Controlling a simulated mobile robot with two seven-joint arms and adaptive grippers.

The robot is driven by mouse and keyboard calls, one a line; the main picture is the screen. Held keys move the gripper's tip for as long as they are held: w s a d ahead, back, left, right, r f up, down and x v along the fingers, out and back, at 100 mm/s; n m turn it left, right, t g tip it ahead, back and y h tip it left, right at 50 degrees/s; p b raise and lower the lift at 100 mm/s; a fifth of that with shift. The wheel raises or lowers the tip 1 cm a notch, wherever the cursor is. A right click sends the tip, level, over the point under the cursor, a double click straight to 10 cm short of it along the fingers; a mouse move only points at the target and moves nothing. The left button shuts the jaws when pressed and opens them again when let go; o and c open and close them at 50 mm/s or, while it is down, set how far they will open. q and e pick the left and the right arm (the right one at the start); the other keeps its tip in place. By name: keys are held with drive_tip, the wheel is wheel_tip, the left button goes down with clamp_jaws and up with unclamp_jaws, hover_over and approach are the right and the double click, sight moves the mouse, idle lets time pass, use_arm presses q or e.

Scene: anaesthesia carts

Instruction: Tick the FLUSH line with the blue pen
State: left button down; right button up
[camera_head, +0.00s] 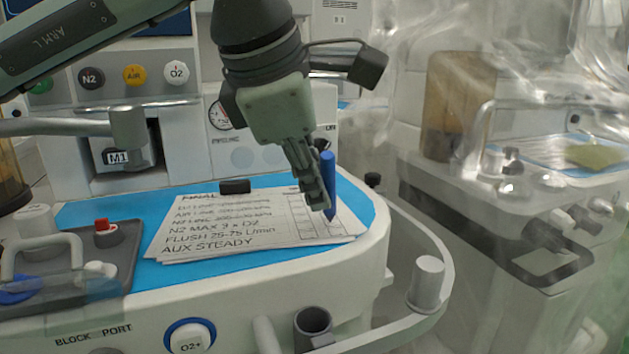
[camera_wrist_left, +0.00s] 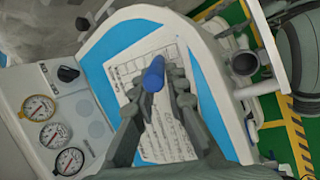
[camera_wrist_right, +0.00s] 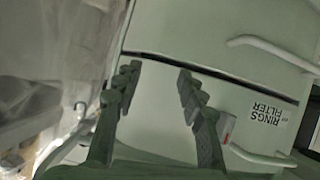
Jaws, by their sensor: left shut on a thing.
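The blue pen (camera_head: 328,182) is held roughly upright, with its tip down at the tick boxes on the right side of the paper checklist (camera_head: 235,222). My left gripper (camera_head: 322,190) is shut on the pen. The pen's end also shows between the fingers in the left wrist view (camera_wrist_left: 154,76). The FLUSH line (camera_head: 215,234) is near the bottom of the sheet, above AUX STEADY. I cannot tell which row the tip is at or whether it touches the paper. My right gripper (camera_wrist_right: 158,78) is open and empty in the right wrist view, facing a pale cabinet front.
The sheets lie on a blue mat (camera_head: 353,205) on the white cart top, with a black clip (camera_head: 235,187) at their upper edge. A grey tray (camera_head: 105,255) is at the left. A rail (camera_head: 440,262) curves around the right. A plastic-draped second cart stands at the right.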

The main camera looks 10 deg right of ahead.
use_arm(q)
drive_tip(key=shift+d+b, duration=0.45)
drive_tip(key=shift+b, duration=0.2)
idle(1.2)
drive_tip(key=shift+r+p, duration=2.1)
drive_tip(key=shift+r, duration=1.4)
drive_tip(key=shift+f, duration=0.1)
